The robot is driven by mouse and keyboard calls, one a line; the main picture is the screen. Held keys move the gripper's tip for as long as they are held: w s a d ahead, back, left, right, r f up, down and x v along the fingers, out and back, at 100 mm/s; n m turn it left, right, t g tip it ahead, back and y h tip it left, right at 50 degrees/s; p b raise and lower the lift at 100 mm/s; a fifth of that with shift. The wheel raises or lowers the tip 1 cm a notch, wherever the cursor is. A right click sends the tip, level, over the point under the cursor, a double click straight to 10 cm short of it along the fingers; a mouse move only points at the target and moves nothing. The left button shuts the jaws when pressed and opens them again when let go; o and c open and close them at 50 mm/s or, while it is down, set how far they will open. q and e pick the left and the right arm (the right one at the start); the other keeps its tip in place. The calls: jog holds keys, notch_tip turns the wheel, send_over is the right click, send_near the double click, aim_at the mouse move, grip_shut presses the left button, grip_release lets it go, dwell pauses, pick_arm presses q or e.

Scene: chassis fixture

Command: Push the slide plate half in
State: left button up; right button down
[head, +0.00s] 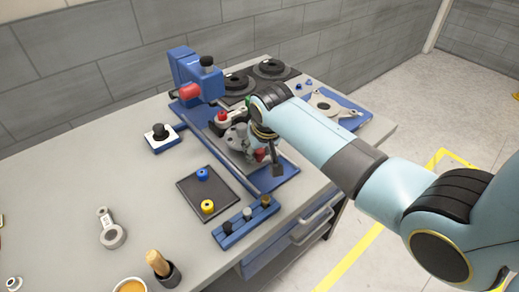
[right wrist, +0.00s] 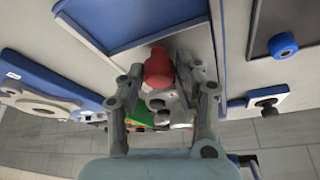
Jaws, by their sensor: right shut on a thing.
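The slide plate is a grey plate (head: 232,148) lying in a blue-edged fixture (head: 272,181) on the bench, partly hidden by my right arm. A red knob (head: 261,154) shows at my right gripper (head: 264,160). In the right wrist view, the two fingers of my right gripper (right wrist: 160,75) are closed around the sides of the red knob (right wrist: 158,67). How far in the plate sits is hard to tell. My left gripper is not in view.
A blue press with a red part (head: 188,91) and black round stands (head: 270,68) are behind. A dark tray (head: 190,187) with blue and yellow pieces and a blue rack (head: 234,231) are in front. A keyed ring part (head: 111,235) lies left. Bench's right edge is close.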

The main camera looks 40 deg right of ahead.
jog(key=shift+d, duration=0.1)
jog(key=w+b, duration=0.1)
jog(key=w, duration=0.1)
jog(key=w+b, duration=0.1)
jog(key=w, duration=0.1)
jog(key=shift+w+a+f, duration=0.15)
jog(key=shift+w+a, duration=0.05)
jog(key=shift+w, duration=0.3)
jog(key=shift+s, duration=0.1)
jog(key=c, duration=1)
grip_release()
jog(key=shift+d, duration=0.1)
jog(key=shift+r, duration=0.35)
jog(key=v, duration=1.1)
jog(key=shift+s+r, duration=0.2)
jog(key=shift+s, duration=0.05)
